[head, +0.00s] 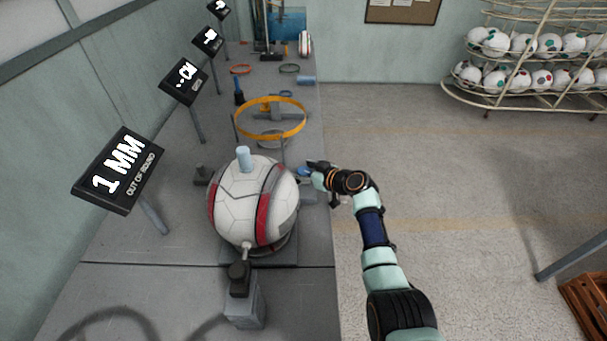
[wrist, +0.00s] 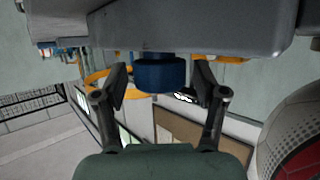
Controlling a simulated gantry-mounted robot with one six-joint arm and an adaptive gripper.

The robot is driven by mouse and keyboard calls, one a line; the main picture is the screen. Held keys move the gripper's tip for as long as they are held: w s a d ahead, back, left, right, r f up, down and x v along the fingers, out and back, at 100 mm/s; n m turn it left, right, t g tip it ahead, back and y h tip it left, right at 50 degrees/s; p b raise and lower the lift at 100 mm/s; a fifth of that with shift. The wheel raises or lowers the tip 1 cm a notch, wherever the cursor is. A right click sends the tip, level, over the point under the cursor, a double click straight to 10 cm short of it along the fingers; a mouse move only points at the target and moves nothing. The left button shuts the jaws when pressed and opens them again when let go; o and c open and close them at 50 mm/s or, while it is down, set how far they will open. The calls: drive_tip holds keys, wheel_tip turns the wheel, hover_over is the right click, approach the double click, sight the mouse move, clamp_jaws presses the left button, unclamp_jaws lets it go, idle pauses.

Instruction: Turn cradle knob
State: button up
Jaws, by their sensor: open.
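The cradle knob, a short dark blue cylinder (wrist: 160,76), hangs from the grey bench edge in the wrist view. In the head view a blue patch, seemingly the knob (head: 303,171), shows at the cradle's right side. My gripper (wrist: 161,84) is open with one finger on each side of the knob. Gaps show between the knob and both fingers. In the head view my gripper (head: 314,172) is at the bench's right edge, its fingers partly hidden. The white ball with red bands (head: 250,200) sits in the cradle; it also shows at right in the wrist view (wrist: 296,125).
The grey bench (head: 150,290) runs away from me, with a "1 MM out of round" sign (head: 119,170) at left. An orange ring (head: 268,103) stands behind the ball. A grey post with a black top (head: 243,300) stands in front.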

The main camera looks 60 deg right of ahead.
drive_tip(key=shift+c, duration=0.3)
drive_tip(key=c, duration=1.1)
drive_tip(key=shift+r+m+h+p, duration=0.1)
drive_tip(key=shift+m+h+p, duration=0.2)
drive_tip(key=shift+p, duration=0.4)
drive_tip(key=m+h+p, duration=0.1)
drive_tip(key=p, duration=0.1)
drive_tip(key=m+g+h+p, duration=0.1)
drive_tip(key=p, duration=0.1)
drive_tip(key=shift+a+r+m+g+h+p, duration=0.1)
drive_tip(key=shift+r+m+g+h+p, duration=0.05)
drive_tip(key=shift+m+g+h+p, duration=0.2)
drive_tip(key=m+g+h+p, duration=0.1)
drive_tip(key=p, duration=0.2)
drive_tip(key=m+g+h+p, duration=0.1)
drive_tip(key=p, duration=0.2)
drive_tip(key=shift+s+d+f+m, duration=0.1)
drive_tip(key=shift+d+f+m, duration=0.1)
drive_tip(key=shift+m, duration=0.05)
drive_tip(key=shift+h+p, duration=0.35)
drive_tip(key=shift+p, duration=0.15)
drive_tip(key=shift+r+m+p, duration=0.1)
drive_tip(key=shift+m+p, duration=0.2)
drive_tip(key=shift+p, duration=0.2)
